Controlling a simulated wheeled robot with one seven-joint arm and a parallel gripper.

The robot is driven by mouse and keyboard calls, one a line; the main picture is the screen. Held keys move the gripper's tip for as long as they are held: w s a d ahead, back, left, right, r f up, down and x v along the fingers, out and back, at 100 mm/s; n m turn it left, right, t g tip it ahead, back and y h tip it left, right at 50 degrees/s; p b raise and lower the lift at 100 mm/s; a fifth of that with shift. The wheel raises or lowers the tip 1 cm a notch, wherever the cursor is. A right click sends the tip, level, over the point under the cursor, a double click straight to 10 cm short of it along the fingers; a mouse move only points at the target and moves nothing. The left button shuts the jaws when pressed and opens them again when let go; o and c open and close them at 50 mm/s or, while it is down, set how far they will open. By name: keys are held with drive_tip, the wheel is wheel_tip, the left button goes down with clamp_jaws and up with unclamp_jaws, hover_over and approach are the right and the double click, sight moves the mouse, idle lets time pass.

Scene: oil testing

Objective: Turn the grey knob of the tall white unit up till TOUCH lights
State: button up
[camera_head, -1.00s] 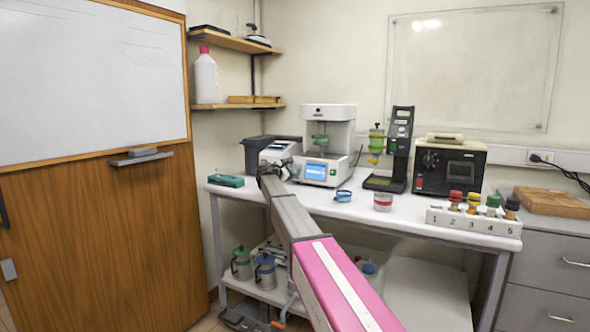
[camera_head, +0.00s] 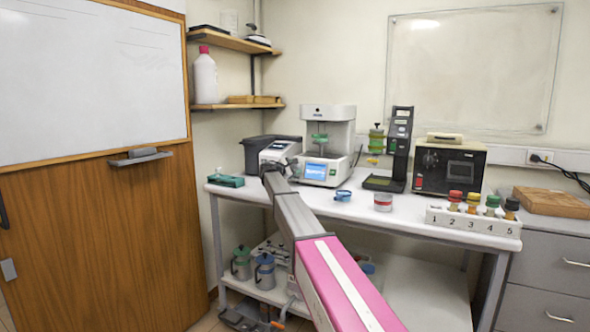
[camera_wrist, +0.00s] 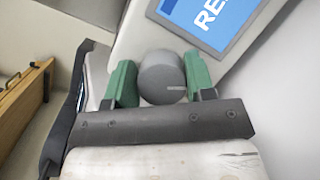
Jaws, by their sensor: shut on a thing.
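The tall white unit (camera_head: 328,118) stands at the back of the bench, with a lit blue screen (camera_head: 318,168) on its front. In the head view my gripper is small at the unit's lower left, and the knob cannot be made out. No lit TOUCH word is legible.
A grey-and-black device (camera_head: 272,150) stands close left of the unit. A black stand (camera_head: 400,140), a dark boxy instrument (camera_head: 448,168) and a numbered bottle rack (camera_head: 474,220) are to the right. A blue ring (camera_head: 343,195) and a red-banded cup (camera_head: 383,202) lie in front.

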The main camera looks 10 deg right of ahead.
drive_tip(key=shift+m, duration=0.9)
drive_tip(key=o, duration=0.9)
drive_tip(key=shift+s, duration=0.1)
drive_tip(key=v, duration=1)
drive_tip(key=shift+a+r, duration=0.15)
drive_tip(key=shift+a, duration=0.2)
